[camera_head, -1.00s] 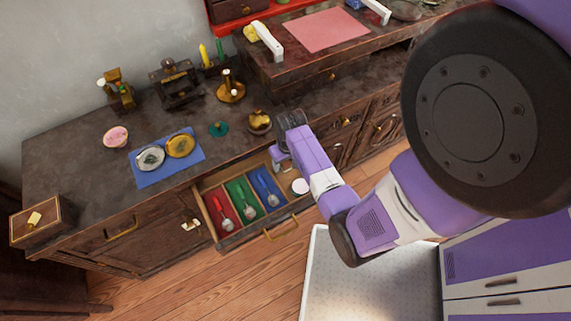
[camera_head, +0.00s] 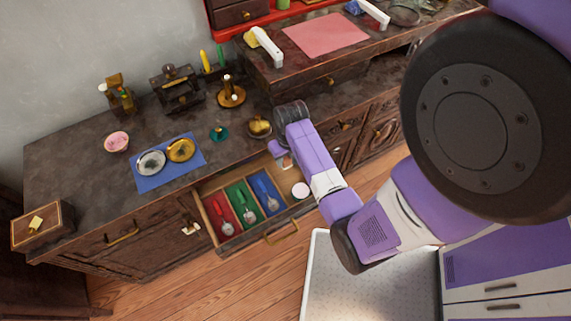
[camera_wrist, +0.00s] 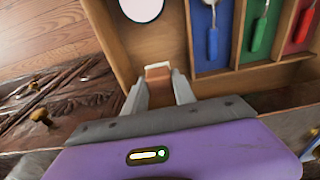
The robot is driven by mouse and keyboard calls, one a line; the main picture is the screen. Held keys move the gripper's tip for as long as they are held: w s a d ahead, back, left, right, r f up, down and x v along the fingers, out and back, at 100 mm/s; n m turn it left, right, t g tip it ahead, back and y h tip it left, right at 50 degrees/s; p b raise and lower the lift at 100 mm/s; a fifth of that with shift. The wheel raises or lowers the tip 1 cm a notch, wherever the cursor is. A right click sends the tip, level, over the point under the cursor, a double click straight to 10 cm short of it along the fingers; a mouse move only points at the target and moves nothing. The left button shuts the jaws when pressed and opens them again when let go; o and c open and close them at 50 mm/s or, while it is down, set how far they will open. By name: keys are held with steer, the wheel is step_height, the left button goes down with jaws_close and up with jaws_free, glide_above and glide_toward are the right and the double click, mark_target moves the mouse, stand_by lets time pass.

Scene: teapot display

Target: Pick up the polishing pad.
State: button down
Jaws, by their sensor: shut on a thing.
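My gripper (camera_wrist: 160,84) points down into the open drawer (camera_head: 282,231). In the wrist view its two grey fingers are shut on a small block with a white end and a brown face, which looks like the polishing pad (camera_wrist: 158,67). The block is inside the plain wooden compartment at one end of the drawer. Whether it touches the drawer floor I cannot tell.
A round white disc (camera_wrist: 141,8) lies in the same compartment, apart from the fingers. Blue (camera_head: 266,187), green (camera_head: 239,193) and red (camera_head: 217,203) compartments beside it hold spoons. The counter (camera_head: 75,165) above carries plates, a bowl and brass pieces.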

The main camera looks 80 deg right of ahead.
mark_target(286, 158)
step_height(286, 158, up, 15)
steer(key=p, duration=0.1)
steer(key=shift+f, duration=0.15)
